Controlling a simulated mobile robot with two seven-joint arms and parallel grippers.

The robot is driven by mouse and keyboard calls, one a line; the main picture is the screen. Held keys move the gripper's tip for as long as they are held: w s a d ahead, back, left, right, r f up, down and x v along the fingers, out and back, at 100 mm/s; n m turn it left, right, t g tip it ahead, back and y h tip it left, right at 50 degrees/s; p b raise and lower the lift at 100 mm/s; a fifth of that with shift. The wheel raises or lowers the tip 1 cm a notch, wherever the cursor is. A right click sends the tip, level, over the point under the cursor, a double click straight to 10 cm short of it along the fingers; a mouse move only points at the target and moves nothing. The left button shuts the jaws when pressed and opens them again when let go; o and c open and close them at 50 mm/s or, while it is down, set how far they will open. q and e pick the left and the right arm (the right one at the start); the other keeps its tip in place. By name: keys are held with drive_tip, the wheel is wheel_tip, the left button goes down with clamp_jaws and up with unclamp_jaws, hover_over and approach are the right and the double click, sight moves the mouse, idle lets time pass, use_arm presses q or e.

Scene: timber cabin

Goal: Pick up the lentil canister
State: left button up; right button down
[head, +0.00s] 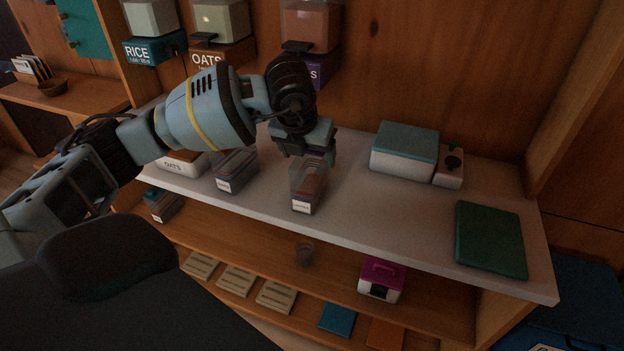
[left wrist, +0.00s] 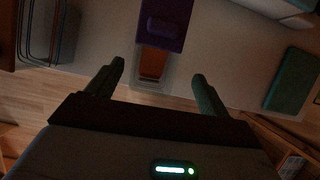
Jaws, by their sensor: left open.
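A clear canister (head: 306,186) with reddish-orange contents and a white label stands on the pale counter in the head view; its label is too small to read, so I cannot confirm it is lentils. My left gripper (head: 306,152) is open, pointing down just above and behind its top. In the left wrist view the canister (left wrist: 153,66) shows between the two spread fingers of the gripper (left wrist: 160,70), apart from both. My right gripper is not in view.
Rice (head: 152,49), oats (head: 220,57) and purple-based (head: 325,66) dispensers hang behind. A white box with teal lid (head: 404,152), a small white item (head: 449,168) and a green board (head: 490,238) lie right. The counter between canister and board is clear.

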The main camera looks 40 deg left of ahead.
sight(310, 160)
use_arm(q)
drive_tip(key=shift+a+x, duration=0.2)
drive_tip(key=shift+x, duration=1.8)
drive_tip(key=shift+a+x, duration=0.2)
drive_tip(key=shift+x, duration=1.75)
drive_tip(key=shift+w+r, duration=0.1)
drive_tip(key=shift+r, duration=0.05)
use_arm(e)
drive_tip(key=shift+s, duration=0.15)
use_arm(q)
drive_tip(key=c, duration=1.1)
drive_tip(key=shift+c, duration=0.9)
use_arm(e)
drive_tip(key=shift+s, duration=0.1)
use_arm(q)
drive_tip(key=shift+r, duration=0.25)
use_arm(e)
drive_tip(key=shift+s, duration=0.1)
